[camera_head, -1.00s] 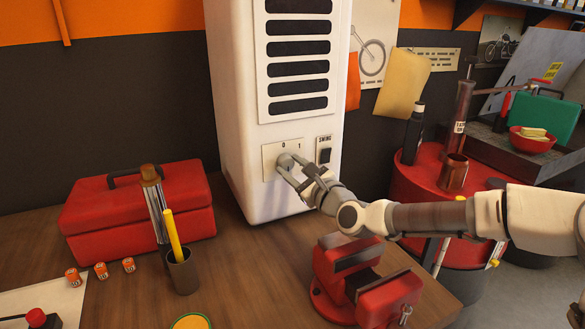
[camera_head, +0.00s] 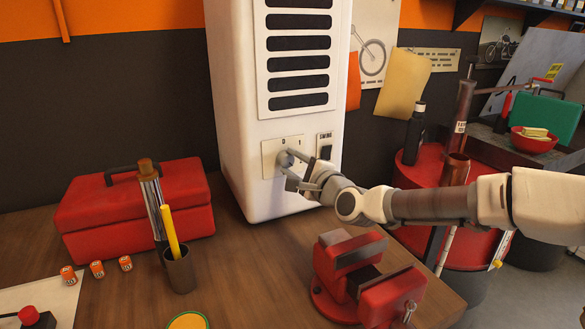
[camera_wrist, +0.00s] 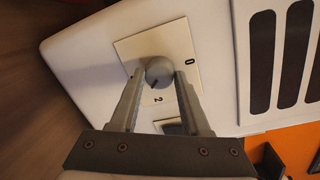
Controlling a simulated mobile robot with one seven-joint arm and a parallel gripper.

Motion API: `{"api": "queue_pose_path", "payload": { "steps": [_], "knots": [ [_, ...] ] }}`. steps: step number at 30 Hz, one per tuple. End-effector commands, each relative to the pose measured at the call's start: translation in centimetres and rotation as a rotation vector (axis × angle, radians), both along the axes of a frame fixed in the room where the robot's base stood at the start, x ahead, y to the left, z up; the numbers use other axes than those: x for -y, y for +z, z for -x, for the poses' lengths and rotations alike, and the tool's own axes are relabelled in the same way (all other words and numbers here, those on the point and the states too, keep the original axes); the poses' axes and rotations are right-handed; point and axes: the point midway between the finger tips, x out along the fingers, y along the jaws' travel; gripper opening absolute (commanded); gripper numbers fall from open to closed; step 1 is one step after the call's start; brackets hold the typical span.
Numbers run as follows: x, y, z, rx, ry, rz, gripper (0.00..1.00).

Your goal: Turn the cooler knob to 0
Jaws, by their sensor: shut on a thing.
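The white cooler (camera_head: 228,100) stands upright on the bench, with vent slots above a pale dial plate (camera_head: 268,165). The grey round knob (camera_head: 285,159) sits on that plate; marks 0 and 1 show at the plate's top in the head view. In the wrist view the knob (camera_wrist: 160,72) sits between my two fingers, a 0 to its right and a 2 below it. A dark line on the knob lies toward its lower part, not at the 0. My gripper (camera_wrist: 160,77) is shut on the knob. One finger hides part of the plate.
A switch (camera_head: 325,147) is just right of the dial plate. A red vise (camera_head: 335,262) stands below my arm. A red toolbox (camera_head: 140,205) and a pen cup (camera_head: 181,270) are to the left. A red drum (camera_head: 415,178) is at right.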

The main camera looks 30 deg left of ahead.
Motion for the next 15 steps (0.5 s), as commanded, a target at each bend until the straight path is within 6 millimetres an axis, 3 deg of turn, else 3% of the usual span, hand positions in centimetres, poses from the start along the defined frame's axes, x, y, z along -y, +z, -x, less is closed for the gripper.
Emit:
{"api": "queue_pose_path", "payload": {
  "steps": [15],
  "knots": [
    [-0.10,-0.22,0.14,0.385,0.000,0.308,0.00]
  ]
}}
